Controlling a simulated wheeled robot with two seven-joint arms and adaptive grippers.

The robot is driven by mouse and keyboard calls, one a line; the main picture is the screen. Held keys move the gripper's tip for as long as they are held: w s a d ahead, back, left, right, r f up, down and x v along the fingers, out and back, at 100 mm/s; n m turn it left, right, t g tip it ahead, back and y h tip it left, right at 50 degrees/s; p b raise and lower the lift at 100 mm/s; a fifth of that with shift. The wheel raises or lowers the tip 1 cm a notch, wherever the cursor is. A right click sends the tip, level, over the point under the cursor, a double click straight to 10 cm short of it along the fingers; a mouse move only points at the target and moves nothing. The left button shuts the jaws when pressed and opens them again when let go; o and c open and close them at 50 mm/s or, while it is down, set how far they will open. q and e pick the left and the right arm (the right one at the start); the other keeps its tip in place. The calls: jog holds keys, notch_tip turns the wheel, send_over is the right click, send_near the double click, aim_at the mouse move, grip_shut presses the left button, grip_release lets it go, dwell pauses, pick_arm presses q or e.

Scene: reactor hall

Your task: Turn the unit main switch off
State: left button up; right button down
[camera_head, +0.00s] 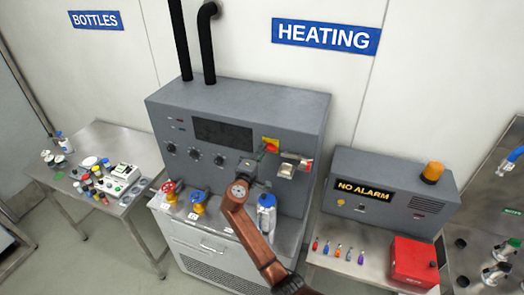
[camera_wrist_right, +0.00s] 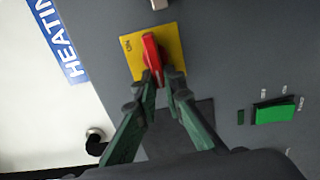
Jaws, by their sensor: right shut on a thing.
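The unit main switch (camera_head: 271,144) is a red handle on a yellow plate, on the front of the grey heating unit (camera_head: 240,100), right of its dark display. In the right wrist view the red handle (camera_wrist_right: 152,57) stands out from the yellow plate (camera_wrist_right: 173,48), which bears small lettering. My right gripper (camera_wrist_right: 160,84) is shut on the near end of the red handle, one green finger on each side. In the head view the right gripper (camera_head: 265,154) is at the panel, partly hiding the switch. My left gripper is not in view.
A green rocker switch (camera_wrist_right: 274,112) sits on the same panel. Red (camera_head: 170,190) and yellow-blue (camera_head: 198,201) valves and a blue-white bottle (camera_head: 266,212) stand low before the unit. A metal holder (camera_head: 293,165) projects right of the switch. An alarm box (camera_head: 375,190) stands further right.

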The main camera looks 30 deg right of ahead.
jog(key=shift+f, duration=0.1)
jog(key=c, duration=2)
grip_release()
jog(key=shift+s+a, duration=0.1)
jog(key=v, duration=1.1)
jog(key=shift+s+a, duration=0.3)
